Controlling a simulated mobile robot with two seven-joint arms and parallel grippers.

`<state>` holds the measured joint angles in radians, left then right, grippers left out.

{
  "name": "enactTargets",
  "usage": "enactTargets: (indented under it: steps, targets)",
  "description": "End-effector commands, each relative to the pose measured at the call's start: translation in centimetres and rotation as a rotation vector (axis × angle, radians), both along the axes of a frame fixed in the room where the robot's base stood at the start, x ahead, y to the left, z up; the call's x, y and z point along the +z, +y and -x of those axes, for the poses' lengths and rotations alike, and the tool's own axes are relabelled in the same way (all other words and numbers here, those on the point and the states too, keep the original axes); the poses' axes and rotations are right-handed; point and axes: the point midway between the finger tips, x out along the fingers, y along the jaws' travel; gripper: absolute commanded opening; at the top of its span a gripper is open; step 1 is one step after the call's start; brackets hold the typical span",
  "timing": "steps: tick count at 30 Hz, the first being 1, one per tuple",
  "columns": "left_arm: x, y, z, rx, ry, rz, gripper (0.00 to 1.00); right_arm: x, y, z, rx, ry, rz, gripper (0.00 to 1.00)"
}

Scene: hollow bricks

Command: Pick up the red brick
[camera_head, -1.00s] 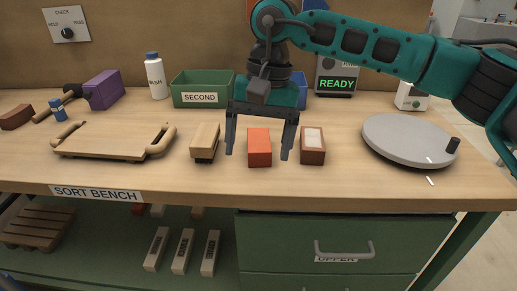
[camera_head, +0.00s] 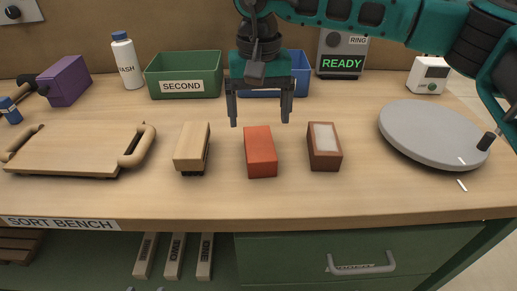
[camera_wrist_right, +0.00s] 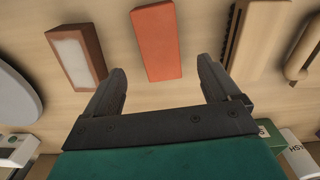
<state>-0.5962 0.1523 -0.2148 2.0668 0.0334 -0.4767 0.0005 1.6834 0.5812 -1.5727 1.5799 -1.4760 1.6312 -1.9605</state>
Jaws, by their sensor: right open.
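The red brick (camera_head: 261,152) lies on the bench top in the middle of the head view. In the right wrist view the red brick (camera_wrist_right: 156,42) shows beyond the fingertips, between their lines. My right gripper (camera_head: 260,118) is open and empty. In the head view it appears just behind the brick, apart from it; its open fingers also show in the right wrist view (camera_wrist_right: 163,82). My left gripper is in neither view.
A brown brick with a pale top (camera_head: 324,147) lies right of the red brick, and a wooden brush-like block (camera_head: 192,147) lies left. A tray (camera_head: 75,152), green bin (camera_head: 185,75), blue bin (camera_head: 301,74) and grey turntable (camera_head: 433,133) stand around. Bare bench lies between them.

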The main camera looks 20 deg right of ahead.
Motion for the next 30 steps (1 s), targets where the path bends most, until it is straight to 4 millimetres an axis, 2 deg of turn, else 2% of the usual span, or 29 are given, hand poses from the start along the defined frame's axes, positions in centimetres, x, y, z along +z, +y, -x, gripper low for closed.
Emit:
enactTargets:
  steps: [3,8,18,27,30]
  targets:
    - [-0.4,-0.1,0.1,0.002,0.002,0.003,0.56,-1.8,0.0,0.0,0.000,0.001,0.000,0.89]
    - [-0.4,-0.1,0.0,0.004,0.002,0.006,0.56,-2.8,0.0,0.1,0.000,0.000,0.000,0.89]
    - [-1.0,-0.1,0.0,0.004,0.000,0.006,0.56,-7.3,0.0,0.5,-0.003,0.001,0.000,0.89]
    - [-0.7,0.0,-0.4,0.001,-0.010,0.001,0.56,-7.8,0.0,0.5,-0.003,-0.001,-0.002,0.89]
    - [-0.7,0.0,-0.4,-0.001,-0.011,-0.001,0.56,-7.8,0.0,0.5,-0.003,-0.001,-0.001,0.81]
